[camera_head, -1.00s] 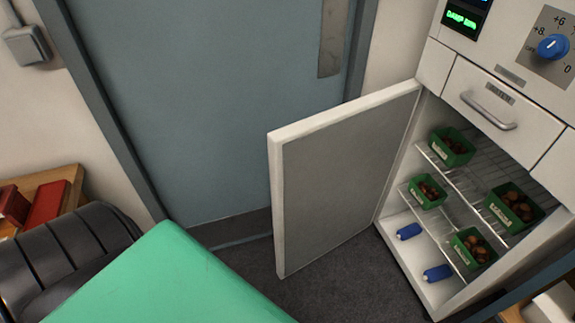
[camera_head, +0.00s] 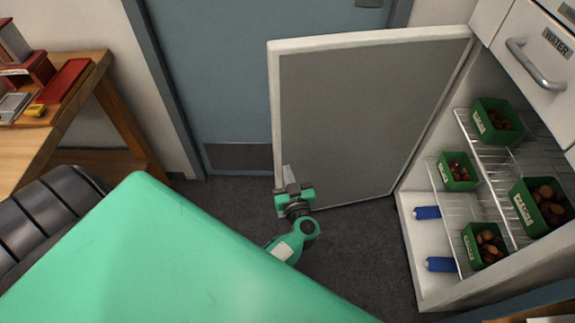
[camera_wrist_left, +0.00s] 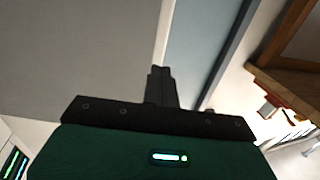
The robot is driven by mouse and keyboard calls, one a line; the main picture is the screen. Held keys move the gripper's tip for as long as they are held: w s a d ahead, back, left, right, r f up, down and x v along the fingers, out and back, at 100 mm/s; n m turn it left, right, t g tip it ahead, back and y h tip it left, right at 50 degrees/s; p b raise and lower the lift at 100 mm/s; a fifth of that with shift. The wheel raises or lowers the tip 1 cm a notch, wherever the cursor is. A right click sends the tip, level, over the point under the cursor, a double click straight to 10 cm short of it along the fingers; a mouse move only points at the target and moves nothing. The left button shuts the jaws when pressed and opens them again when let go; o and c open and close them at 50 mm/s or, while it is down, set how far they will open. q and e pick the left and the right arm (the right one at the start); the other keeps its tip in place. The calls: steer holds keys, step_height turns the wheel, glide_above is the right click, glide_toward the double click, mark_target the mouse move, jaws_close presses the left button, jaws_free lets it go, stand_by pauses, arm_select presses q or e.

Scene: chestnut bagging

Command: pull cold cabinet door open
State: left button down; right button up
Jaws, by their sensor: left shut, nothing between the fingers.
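The cold cabinet door (camera_head: 375,120) stands wide open, its grey inner face toward the head camera and its hinge side at the right. The open cabinet (camera_head: 420,235) shows wire shelves with several green boxes of chestnuts. My left gripper (camera_head: 287,175) is at the lower part of the door's free edge. In the left wrist view my left gripper (camera_wrist_left: 161,72) is shut and empty, with its fingers close to the edge of the door (camera_wrist_left: 80,50). I cannot tell whether it touches the door. My right gripper is not in view.
A wooden table (camera_head: 75,95) with red items stands at the left. A blue-grey room door (camera_head: 220,70) is behind the cabinet door. Dark floor (camera_head: 350,245) lies open in front of the cabinet. A drawer marked WATER (camera_head: 550,75) is above the shelves.

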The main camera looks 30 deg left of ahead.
mark_target(279, 140)
arm_select(q)
steer(key=x, duration=1)
steer(key=shift+w+a, duration=0.1)
steer(key=shift+w, duration=0.15)
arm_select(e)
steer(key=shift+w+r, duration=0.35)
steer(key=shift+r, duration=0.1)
